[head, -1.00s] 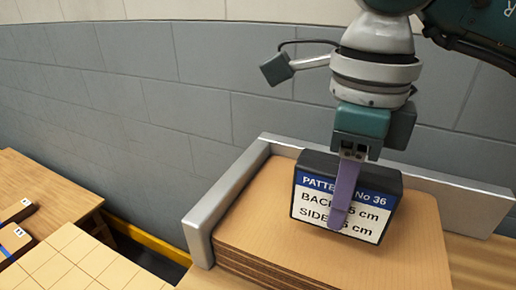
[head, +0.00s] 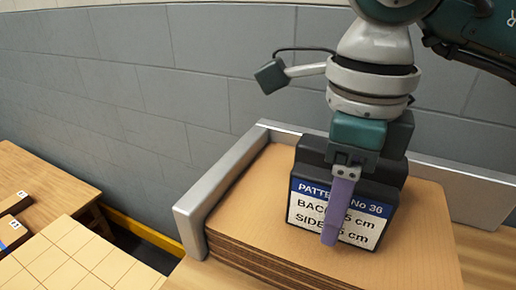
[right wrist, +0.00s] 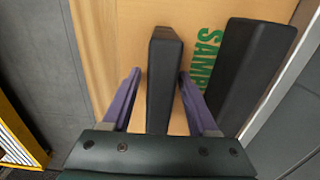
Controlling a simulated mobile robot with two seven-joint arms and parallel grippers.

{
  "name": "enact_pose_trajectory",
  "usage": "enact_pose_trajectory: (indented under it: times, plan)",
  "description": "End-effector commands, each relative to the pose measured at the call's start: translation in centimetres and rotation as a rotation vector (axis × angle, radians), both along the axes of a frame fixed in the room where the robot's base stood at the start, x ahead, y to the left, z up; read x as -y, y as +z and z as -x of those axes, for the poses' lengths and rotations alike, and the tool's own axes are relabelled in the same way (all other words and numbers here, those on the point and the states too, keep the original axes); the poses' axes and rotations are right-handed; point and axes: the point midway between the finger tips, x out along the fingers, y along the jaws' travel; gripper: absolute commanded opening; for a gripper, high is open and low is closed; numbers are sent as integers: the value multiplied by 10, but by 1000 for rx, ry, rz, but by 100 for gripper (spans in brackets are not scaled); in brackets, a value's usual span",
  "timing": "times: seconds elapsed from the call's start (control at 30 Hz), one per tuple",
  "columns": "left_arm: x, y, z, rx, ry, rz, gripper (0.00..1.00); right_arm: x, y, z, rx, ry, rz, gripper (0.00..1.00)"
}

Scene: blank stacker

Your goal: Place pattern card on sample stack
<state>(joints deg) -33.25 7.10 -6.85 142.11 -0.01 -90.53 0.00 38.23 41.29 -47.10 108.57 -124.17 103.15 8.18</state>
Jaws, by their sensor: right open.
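The pattern card (head: 338,213) is a black block with a blue and white label reading "PATTERN No 36". It appears to stand on the sample stack (head: 425,232), a pile of thin tan boards. My right gripper (right wrist: 159,74) is open, with its purple fingers on either side of the card (right wrist: 163,85) and visible gaps to both faces. In the head view one finger of my right gripper (head: 340,207) hangs in front of the label and hides part of it. Green lettering starting "SAMP" shows on the stack's top (right wrist: 207,50). My left gripper is not in view.
A second black block (right wrist: 250,65) stands on the stack beside the card; it shows behind the card in the head view (head: 311,150). A metal fence (head: 222,187) borders the stack's left and back. A grey wall rises behind. Wooden surfaces (head: 45,180) lie at left.

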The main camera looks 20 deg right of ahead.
Motion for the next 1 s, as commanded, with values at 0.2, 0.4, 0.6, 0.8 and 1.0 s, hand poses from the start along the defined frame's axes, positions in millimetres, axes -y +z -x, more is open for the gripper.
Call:
enact_pose_trajectory:
  times: [0.2,0.4,0.6,0.8,1.0]
  plan:
    - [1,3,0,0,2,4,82,0,10,-1,4,1,-2,60]
    - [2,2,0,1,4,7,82,0,53,-2,8,2,-2,60]
    - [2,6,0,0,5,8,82,0,99,-2,8,0,1,60]
    - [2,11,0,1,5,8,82,0,121,-1,3,0,0,60]
    - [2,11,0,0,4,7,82,0,123,0,-1,-1,-1,60]
